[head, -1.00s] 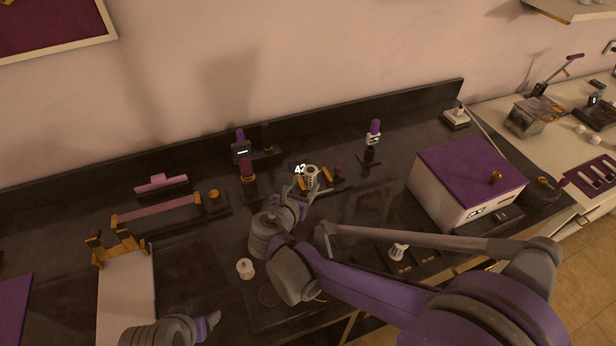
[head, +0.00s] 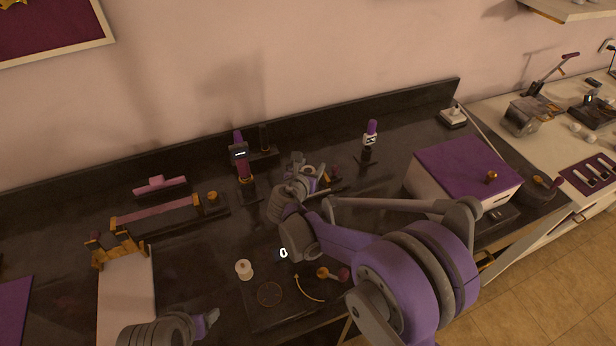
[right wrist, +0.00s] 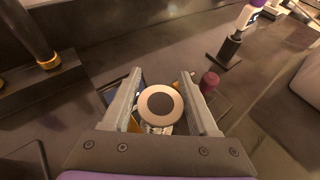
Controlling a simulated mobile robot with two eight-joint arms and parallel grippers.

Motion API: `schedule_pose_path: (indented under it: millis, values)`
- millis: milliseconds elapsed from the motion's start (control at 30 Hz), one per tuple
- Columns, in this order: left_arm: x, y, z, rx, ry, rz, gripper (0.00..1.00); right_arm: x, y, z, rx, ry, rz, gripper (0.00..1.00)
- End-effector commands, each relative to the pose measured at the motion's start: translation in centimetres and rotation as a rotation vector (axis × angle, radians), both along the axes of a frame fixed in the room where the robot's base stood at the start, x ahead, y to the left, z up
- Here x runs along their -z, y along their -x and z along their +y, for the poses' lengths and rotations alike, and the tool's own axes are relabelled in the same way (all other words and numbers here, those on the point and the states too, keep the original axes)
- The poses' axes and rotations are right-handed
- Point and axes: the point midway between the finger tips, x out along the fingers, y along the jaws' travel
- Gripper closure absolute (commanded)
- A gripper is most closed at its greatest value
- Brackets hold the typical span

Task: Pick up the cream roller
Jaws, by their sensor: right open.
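A cream round piece (right wrist: 160,104) with a dark centre, seen end-on, is between the two fingers of my right gripper (right wrist: 160,84) in the right wrist view. The fingers are open on either side of it, with gaps visible. In the head view my right gripper (head: 296,172) is at this cream piece (head: 310,170), which is mostly hidden by the gripper. A separate cream spool (head: 244,269) stands upright on the dark counter nearer the front. My left gripper (head: 208,322) is at the bottom left; its jaw opening cannot be made out.
A dark red knob (right wrist: 209,82) is close right of the right fingers. A purple-topped stand (head: 241,158) is behind left, and another (head: 369,140) behind right. A white box with purple lid (head: 465,172) stands to the right. A pale board (head: 125,295) lies at left.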

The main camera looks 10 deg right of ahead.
Motion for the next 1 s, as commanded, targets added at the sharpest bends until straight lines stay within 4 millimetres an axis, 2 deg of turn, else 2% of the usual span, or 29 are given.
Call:
schedule_pose_path:
  millis: [167, 500, 767, 867, 1000]
  values:
    - [0.0, 0.0, 0.0, 0.0, 0.0, 0.0, 0.3, 0.0, 0.0, 0.0, 0.0, 0.0, 0.0, 0.4]
    - [0.0, 0.0, 0.0, 0.0, 0.0, 0.0, 0.3, 0.0, 0.0, 0.0, 0.0, -0.001, 0.0, 1.0]
    - [0.0, 0.0, 0.0, 0.0, 0.0, 0.0, 0.3, -0.2, 0.0, 0.0, 0.0, -0.001, 0.0, 1.0]
    - [-0.1, 0.0, 0.0, 0.0, 0.0, 0.0, 0.3, -1.3, 0.0, 0.0, 0.0, -0.001, 0.0, 1.0]
    - [-0.3, -0.1, 0.0, 0.0, 0.0, -0.001, 0.3, -4.0, 0.1, 0.0, 0.0, -0.001, 0.0, 1.0]
